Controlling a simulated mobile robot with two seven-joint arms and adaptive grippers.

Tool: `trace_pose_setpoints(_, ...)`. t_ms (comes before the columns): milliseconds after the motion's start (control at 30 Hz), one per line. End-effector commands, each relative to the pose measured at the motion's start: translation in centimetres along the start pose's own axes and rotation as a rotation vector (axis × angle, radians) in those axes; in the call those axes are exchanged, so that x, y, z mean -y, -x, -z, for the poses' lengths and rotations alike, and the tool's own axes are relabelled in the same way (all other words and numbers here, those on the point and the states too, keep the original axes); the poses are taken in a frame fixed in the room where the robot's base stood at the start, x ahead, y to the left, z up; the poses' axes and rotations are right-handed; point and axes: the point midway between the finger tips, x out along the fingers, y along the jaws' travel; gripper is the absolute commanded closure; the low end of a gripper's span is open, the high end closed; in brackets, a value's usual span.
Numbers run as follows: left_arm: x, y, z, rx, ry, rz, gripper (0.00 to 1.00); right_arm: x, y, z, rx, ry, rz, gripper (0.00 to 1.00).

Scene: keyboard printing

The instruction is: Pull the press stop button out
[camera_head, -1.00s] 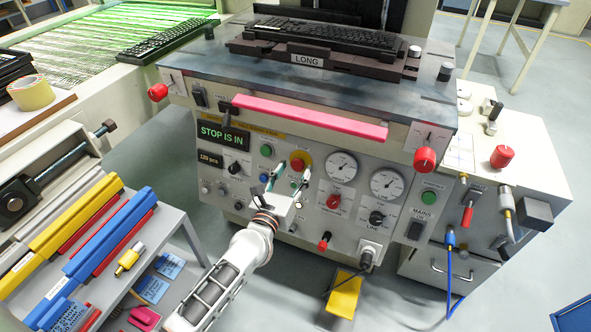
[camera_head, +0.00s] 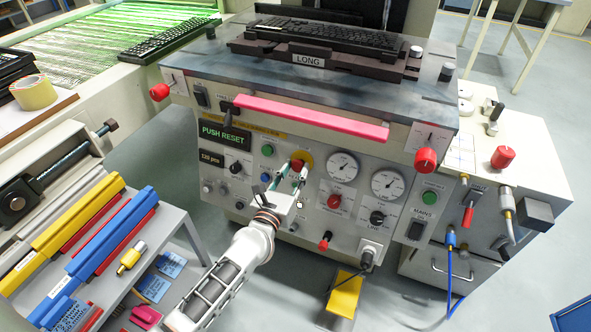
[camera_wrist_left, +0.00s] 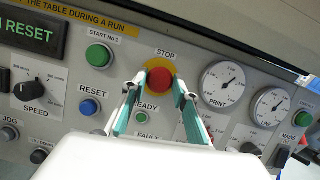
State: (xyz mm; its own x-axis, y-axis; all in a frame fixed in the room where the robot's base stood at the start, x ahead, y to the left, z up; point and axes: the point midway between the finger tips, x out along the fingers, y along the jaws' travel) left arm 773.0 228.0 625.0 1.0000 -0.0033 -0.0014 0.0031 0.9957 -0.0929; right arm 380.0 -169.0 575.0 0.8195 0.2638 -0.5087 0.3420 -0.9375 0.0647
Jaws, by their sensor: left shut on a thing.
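The red stop button (camera_head: 297,164) sits on its yellow surround (camera_head: 307,157) on the machine's front panel. In the left wrist view the button (camera_wrist_left: 160,84) shows below the STOP label, between my two fingertips. My left gripper (camera_head: 289,175) reaches up from below and is shut on the button, one finger at each side; its fingers also show in the left wrist view (camera_wrist_left: 160,92). The display (camera_head: 222,134) reads PUSH RESET. My right gripper is in neither view.
Near the fingers are the blue reset button (camera_wrist_left: 89,107), the green start button (camera_wrist_left: 99,56) and the print gauge (camera_wrist_left: 223,83). A pink bar (camera_head: 310,117) crosses above the panel. A shelf with yellow and blue bars (camera_head: 110,235) stands at the left.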

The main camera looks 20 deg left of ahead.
Motion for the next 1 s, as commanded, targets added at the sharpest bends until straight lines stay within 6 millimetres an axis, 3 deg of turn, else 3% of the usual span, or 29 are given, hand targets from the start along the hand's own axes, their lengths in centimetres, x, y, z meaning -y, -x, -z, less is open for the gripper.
trace_pose_setpoints(100,0.1,0.1,0.1,-0.001,0.0,0.001,1.0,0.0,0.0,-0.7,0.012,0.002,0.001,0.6)
trace_pose_setpoints(133,0.1,0.1,0.1,-0.001,0.0,0.001,0.67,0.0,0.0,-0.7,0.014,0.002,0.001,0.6)
trace_pose_setpoints(200,0.1,0.1,0.1,-0.001,0.0,0.001,0.54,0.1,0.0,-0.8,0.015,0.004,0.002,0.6)
trace_pose_setpoints(633,0.0,0.7,0.2,-0.002,0.0,0.001,0.54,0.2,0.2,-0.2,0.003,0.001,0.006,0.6)
trace_pose_setpoints(767,0.0,2.6,0.2,-0.003,0.0,0.001,0.54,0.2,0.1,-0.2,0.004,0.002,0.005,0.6)
trace_pose_setpoints(1000,0.0,7.5,0.2,-0.004,-0.001,0.001,0.54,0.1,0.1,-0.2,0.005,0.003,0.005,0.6)
